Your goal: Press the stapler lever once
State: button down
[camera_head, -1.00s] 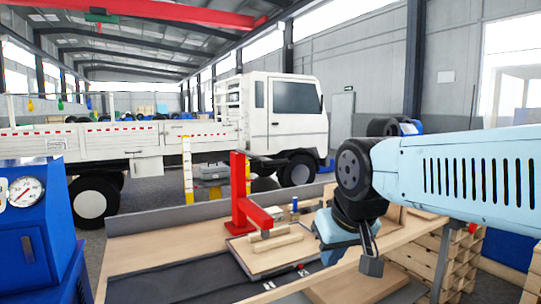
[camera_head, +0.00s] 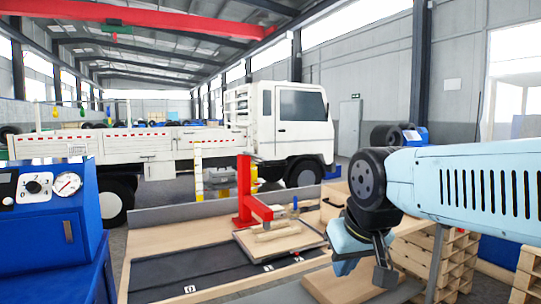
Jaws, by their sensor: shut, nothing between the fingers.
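A red upright post with a red arm (camera_head: 246,198) stands at the back of the workbench. Its arm reaches forward and right, low over a wooden board (camera_head: 290,246). It is the most lever-like thing in view, but I cannot tell whether it is the stapler. A pale wooden bar (camera_head: 278,232) lies on the board. My gripper (camera_head: 385,278) hangs at the lower right, in front and to the right of the board, apart from the red arm. It is shut and holds nothing. Its fingertips are small and dark here.
The workbench (camera_head: 155,242) has a dark strip (camera_head: 190,266) along its front. A blue machine with a gauge (camera_head: 60,200) stands at the left. Wooden pallets (camera_head: 455,255) stand at the right. A white truck (camera_head: 280,125) is behind.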

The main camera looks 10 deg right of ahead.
aim_at(267, 162)
jog(key=u, duration=0.2)
jog(key=i, duration=1.1)
jog(key=u, duration=0.2)
